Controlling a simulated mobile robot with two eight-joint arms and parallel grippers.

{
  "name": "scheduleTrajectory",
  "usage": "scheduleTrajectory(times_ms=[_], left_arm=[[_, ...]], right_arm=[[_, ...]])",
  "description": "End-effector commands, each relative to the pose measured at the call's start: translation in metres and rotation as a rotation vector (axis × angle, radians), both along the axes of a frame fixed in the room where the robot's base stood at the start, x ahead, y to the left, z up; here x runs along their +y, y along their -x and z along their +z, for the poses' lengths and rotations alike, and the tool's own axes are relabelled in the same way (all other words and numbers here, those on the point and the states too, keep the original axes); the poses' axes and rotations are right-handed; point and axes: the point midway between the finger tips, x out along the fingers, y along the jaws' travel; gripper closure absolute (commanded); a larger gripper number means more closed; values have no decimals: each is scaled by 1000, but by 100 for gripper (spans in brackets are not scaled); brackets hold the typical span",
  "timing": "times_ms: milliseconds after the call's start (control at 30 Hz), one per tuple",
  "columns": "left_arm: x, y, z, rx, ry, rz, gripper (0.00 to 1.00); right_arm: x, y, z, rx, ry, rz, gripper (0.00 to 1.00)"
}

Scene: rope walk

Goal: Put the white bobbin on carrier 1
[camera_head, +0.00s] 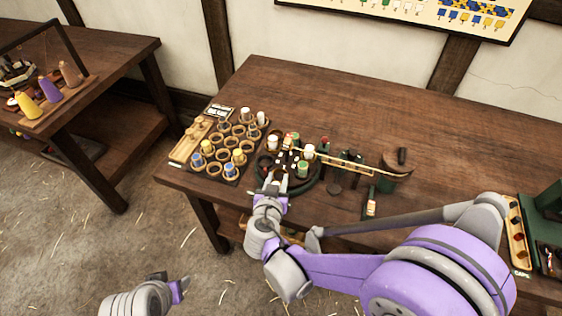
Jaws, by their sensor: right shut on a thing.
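White bobbins stand at the back right of the holed tray (228,143), one of them at its corner (261,117). The round braiding machine (316,186) carries white bobbins (272,142) and green ones (302,168); carrier numbers are too small to read. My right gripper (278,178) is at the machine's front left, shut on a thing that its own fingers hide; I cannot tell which. It covers the carriers beneath it. My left gripper (181,289) is low at the bottom, away from the table, its fingertips too unclear to judge.
Blue and yellow bobbins (229,170) fill other tray places. A wooden rod (347,163) runs right from the machine to a curved dark stand (394,174). A caps tray (517,236) is at right. The back of the table is clear. Another table (110,65) stands left.

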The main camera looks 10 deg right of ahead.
Motion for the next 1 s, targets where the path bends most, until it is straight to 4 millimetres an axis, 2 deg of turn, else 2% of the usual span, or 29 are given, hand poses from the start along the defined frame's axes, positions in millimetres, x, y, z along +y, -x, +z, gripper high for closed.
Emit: scheduleTrajectory(times_ms=[100,333,533,667,1000], left_arm=[[0,-1,3,-1,0,0,50],[0,-1,5,-2,0,0,50],[0,-2,8,-4,0,0,50],[0,-1,5,-2,0,0,50],[0,-1,3,-1,0,0,50]], right_arm=[[-10,-22,1,0,0,-3,100],[-17,-40,0,0,0,-1,100],[-31,-72,1,0,1,-2,100],[-29,-70,-15,0,0,1,100],[-29,-69,-18,1,0,0,100]])
